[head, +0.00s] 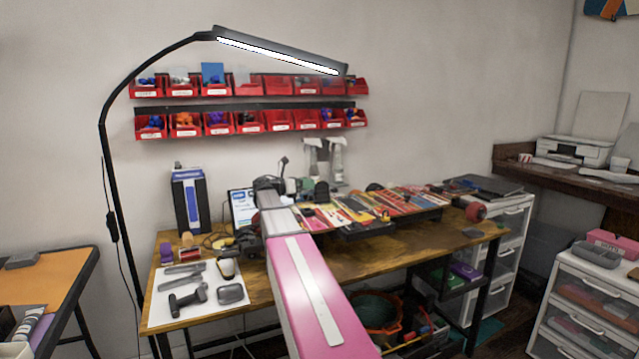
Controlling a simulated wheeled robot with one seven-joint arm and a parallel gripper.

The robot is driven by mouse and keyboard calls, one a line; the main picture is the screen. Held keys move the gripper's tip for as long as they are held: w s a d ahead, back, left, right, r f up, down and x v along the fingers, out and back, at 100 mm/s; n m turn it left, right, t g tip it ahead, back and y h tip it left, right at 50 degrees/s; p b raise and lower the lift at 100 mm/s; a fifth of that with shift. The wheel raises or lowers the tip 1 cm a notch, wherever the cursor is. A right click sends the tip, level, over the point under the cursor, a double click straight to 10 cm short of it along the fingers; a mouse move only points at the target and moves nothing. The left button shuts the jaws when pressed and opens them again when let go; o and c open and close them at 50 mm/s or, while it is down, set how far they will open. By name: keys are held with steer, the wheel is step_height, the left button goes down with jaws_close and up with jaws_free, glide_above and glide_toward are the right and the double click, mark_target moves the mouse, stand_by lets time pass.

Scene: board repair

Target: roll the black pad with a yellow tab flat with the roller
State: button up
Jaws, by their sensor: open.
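A small dark piece with a pale yellowish edge (228,269) lies at the right of the white mat (215,315) on the workbench; it looks like the black pad, but its tab is too small to make out. A dark tool with a handle (187,299) lies near the mat's front left; it looks like the roller. My pink and grey arm reaches over the bench, to the right of the mat. My gripper (268,184) is small and partly hidden at the arm's far end, behind the mat and apart from the pad and roller. It is open, with nothing visible in it.
Several grey pieces (183,281) share the mat. A black lamp pole (118,215) stands at the bench's left edge. Many tools (365,208) crowd the right side; bare wood shows along the front (375,258).

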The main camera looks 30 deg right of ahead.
mark_target(320, 182)
steer(key=shift+s+d, duration=0.2)
steer(key=shift+d, duration=2.75)
jaws_close()
